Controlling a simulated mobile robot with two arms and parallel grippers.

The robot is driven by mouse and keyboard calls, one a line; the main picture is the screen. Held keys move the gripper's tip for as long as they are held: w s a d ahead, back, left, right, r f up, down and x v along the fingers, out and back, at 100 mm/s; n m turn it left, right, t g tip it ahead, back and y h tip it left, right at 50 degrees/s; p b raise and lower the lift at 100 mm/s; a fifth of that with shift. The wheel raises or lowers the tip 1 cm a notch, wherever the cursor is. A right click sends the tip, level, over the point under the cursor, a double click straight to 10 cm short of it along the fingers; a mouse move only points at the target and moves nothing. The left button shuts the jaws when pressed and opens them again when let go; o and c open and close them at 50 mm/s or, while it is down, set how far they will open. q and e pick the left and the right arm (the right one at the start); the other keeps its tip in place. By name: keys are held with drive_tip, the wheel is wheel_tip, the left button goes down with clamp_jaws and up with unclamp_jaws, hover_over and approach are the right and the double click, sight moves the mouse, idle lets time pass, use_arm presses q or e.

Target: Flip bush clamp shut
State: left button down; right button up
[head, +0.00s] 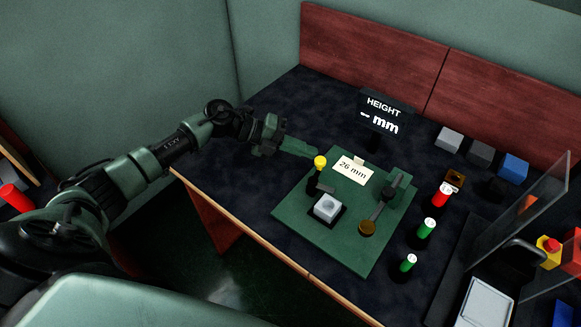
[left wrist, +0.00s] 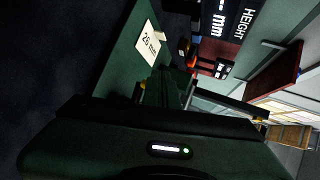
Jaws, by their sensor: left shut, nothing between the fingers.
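The bush clamp (head: 313,186) is a dark upright lever with a yellow knob (head: 320,162) on top, standing on a green board (head: 340,244). A light grey block (head: 327,206) sits on a black pad just in front of it, and the lever is not lying over the block. My left gripper (head: 316,153) is shut and empty, its fingertips close to the knob; I cannot tell if they touch it. In the left wrist view the shut fingers (left wrist: 168,86) point toward the board, and a bit of yellow shows beside them, mostly hidden. My right gripper is not in view.
A "26 mm" card (head: 352,170) and a dial gauge (head: 367,228) on a dark arm share the board. A "HEIGHT" display (head: 380,112) stands behind. The table's left front is clear.

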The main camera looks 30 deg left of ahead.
use_arm(q)
drive_tip(key=shift+w+d, duration=0.45)
drive_tip(key=shift+d, duration=0.15)
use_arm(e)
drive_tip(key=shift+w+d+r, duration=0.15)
use_arm(q)
drive_tip(key=shift+d, duration=0.1)
idle(0.5)
